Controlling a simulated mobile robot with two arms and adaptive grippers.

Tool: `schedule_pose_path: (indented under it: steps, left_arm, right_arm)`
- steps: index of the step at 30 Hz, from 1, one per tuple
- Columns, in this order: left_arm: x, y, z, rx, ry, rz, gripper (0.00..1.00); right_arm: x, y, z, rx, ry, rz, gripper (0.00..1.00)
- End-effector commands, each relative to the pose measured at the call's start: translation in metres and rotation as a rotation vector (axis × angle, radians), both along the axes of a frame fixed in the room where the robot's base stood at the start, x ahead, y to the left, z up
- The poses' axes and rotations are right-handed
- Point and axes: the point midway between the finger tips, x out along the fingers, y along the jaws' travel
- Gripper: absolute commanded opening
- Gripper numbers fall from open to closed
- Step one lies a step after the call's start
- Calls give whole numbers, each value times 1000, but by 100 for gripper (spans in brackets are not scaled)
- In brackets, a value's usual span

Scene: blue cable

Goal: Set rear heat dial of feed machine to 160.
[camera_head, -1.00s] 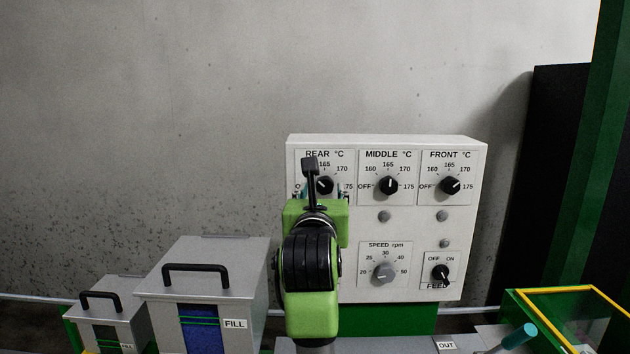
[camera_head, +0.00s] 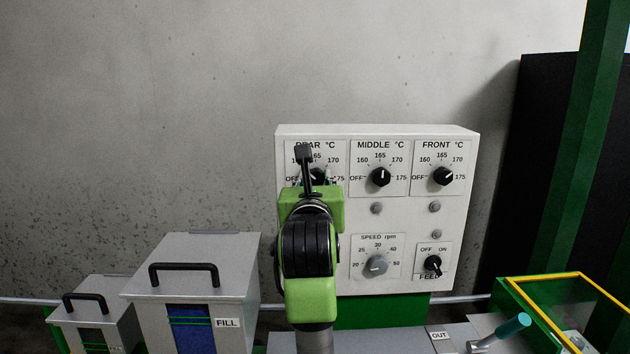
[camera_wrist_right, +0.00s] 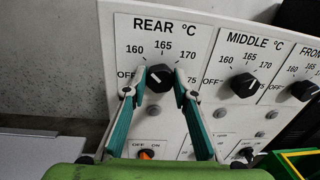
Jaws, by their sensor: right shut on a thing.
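The rear heat dial (camera_wrist_right: 160,78) is a black knob under the "REAR °C" label on the white control panel. In the right wrist view its white pointer mark lies toward the upper left, roughly on the 160 side; the exact reading is hard to tell. My right gripper (camera_wrist_right: 158,84) has its two teal-sided fingers closed on either side of this knob. In the head view the rear dial (camera_head: 319,174) is partly hidden behind my right gripper (camera_head: 318,182) and its wrist. My left gripper is not in view.
To the right are the middle dial (camera_head: 380,177) and the front dial (camera_head: 442,176). A grey bin marked FILL (camera_head: 239,285) stands left of my arm. A yellow-edged green frame (camera_head: 565,280) is at the right.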

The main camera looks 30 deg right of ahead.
Motion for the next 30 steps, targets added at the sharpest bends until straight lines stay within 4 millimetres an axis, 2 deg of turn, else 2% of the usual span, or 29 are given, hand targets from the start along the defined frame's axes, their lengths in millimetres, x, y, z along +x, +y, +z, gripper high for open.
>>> schedule_pose_path:
  steps: [8, 9, 11, 23, 30]
  left_arm:
    - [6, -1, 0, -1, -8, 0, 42]
    - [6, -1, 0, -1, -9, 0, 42]
    - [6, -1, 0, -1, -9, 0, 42]
    - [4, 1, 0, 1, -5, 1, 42]
    - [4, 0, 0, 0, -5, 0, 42]
  right_arm:
    - [0, 0, 0, -29, 18, -1, 4]
    - [0, 0, 0, -29, 18, -1, 28]
    - [0, 0, 0, -29, 18, -1, 43]
    - [-3, 3, 0, -27, 17, 1, 43]
    - [-33, 25, -1, -28, 16, 2, 43]
